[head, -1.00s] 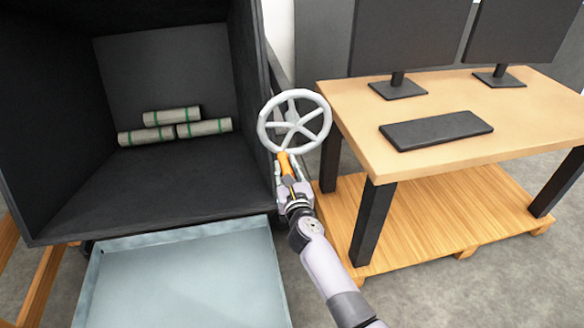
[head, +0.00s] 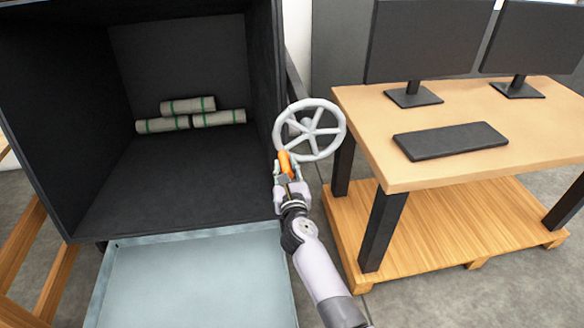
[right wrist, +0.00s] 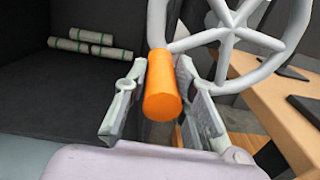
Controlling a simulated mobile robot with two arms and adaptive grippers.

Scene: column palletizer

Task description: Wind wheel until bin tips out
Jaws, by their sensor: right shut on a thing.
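The grey spoked wheel (head: 311,130) stands at the right side of the dark bin (head: 180,190). Its orange handle (head: 284,162) is at the lower left of the rim; the handle (right wrist: 162,92) and part of the wheel (right wrist: 229,27) also show in the right wrist view. My right gripper (head: 285,167) is shut on the handle, with one finger on each side of it. The bin's open side faces me. Several pale rolls with green bands (head: 188,106) lie stacked at its back. My left gripper is not in view.
A pale blue tray (head: 190,285) lies below the bin's front edge. On the right, a wooden table (head: 450,165) carries two monitors and a dark keyboard (head: 450,140), with a wooden pallet (head: 440,235) below. The table's near corner is close to the wheel.

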